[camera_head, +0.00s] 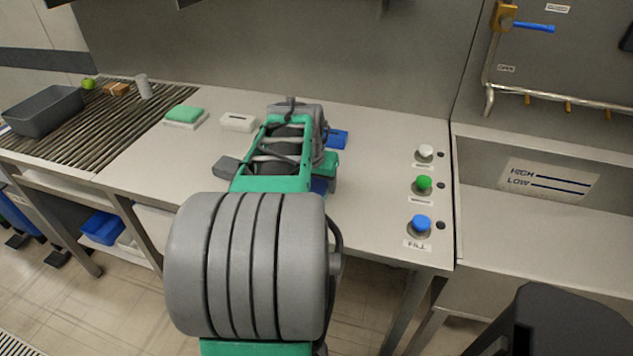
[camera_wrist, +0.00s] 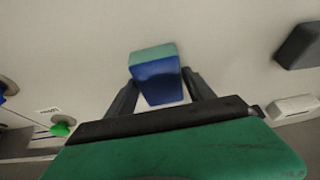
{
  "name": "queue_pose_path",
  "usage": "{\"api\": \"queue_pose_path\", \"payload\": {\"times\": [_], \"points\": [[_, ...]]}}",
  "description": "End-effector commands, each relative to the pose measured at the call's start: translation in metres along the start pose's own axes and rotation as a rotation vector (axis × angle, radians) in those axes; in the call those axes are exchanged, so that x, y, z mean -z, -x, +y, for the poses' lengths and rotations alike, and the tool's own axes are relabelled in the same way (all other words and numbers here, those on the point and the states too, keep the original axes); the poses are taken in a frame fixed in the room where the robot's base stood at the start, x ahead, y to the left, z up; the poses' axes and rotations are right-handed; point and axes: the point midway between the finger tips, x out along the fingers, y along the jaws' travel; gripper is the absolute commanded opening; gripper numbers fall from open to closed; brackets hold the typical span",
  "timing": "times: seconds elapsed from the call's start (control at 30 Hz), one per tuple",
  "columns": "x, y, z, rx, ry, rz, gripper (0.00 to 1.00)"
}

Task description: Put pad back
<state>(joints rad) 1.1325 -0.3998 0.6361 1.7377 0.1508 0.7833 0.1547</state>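A block-shaped pad (camera_wrist: 155,80), blue with a teal-green face, sits between the two fingers of my gripper (camera_wrist: 160,84) in the wrist view. The fingers lie close against both its sides, and I cannot tell its height above the counter. In the head view my arm hides most of the gripper; a bit of blue (camera_head: 321,186) shows beneath it. A green pad (camera_head: 185,113) lies on a white holder (camera_head: 183,125) at the counter's left. A white holder (camera_head: 238,123) with a dark mark stands bare beside it. A blue holder-like piece (camera_head: 338,139) lies behind my gripper.
A grey block (camera_head: 226,167) lies left of my arm. White, green (camera_head: 423,183) and blue (camera_head: 420,223) buttons line the counter's right edge. A grey crate (camera_head: 44,110) stands on the roller conveyor (camera_head: 85,135) at far left. Counter between arm and buttons is clear.

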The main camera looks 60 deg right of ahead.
Motion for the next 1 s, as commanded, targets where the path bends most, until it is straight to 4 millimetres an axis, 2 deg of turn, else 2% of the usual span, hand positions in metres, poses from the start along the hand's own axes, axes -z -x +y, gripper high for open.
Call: {"api": "queue_pose_path", "payload": {"times": [0.03, 0.17, 0.37, 0.5, 0.57, 0.83, 1.0], "points": [[0.000, 0.000, 0.000, 0.000, 0.000, -0.001, 0.67], [0.000, 0.000, 0.000, 0.000, 0.000, -0.001, 0.77], [0.000, 0.000, 0.000, 0.000, 0.000, -0.001, 0.77], [0.002, 0.009, 0.000, 0.001, 0.001, 0.001, 0.77], [0.002, 0.018, -0.001, 0.001, 0.001, 0.003, 0.77], [0.002, 0.087, -0.001, 0.002, 0.002, 0.004, 0.77], [0.001, 0.116, 0.000, 0.000, 0.001, 0.000, 0.77]]}}
